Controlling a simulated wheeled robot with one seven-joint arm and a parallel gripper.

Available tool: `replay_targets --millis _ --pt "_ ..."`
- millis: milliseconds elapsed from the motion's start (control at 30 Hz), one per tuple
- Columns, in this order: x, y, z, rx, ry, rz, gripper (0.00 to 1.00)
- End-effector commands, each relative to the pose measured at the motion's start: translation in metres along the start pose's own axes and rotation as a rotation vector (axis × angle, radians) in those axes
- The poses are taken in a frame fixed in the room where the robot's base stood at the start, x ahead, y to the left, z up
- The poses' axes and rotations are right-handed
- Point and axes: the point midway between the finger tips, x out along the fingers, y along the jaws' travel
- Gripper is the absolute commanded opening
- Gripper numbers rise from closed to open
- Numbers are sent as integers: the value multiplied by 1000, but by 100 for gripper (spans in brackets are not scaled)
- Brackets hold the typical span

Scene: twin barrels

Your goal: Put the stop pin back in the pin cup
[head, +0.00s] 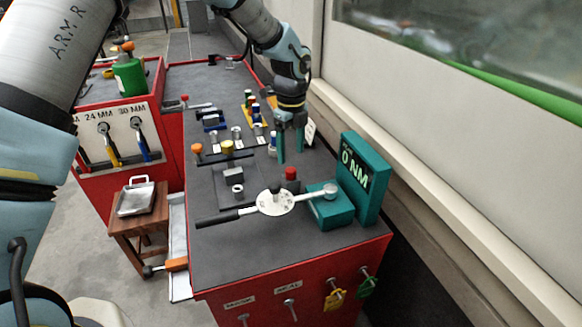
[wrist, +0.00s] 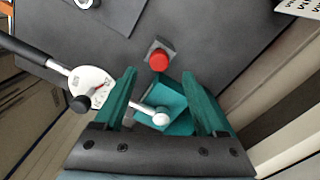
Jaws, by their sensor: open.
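A red-capped piece (head: 291,173), which looks like the stop pin, stands on the dark bench top. In the wrist view its round red top (wrist: 159,61) sits over a small grey square block (wrist: 154,46), which may be the pin cup. I cannot tell how deep it sits in the block. My gripper (head: 290,152) is open and empty, with its teal fingers pointing down above and behind the red piece. In the wrist view the red top shows just beyond the gap between my fingertips (wrist: 158,78).
A torque wrench with a white dial (head: 275,202) lies across the bench front, its head on a teal block (head: 332,210). A teal display (head: 365,178) stands at right beside the window wall. A grey fixture (head: 234,183) and several small parts lie left.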

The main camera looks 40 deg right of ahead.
Motion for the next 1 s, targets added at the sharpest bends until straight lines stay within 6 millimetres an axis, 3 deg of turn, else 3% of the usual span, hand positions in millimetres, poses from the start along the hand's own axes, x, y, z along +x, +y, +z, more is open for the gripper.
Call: replay_targets --millis 100,300,1000 --pt "-19 0 0 -1 -2 -3 73" --pt "-37 0 0 -1 -1 -2 73" --pt "-41 6 7 -38 -3 -1 73"
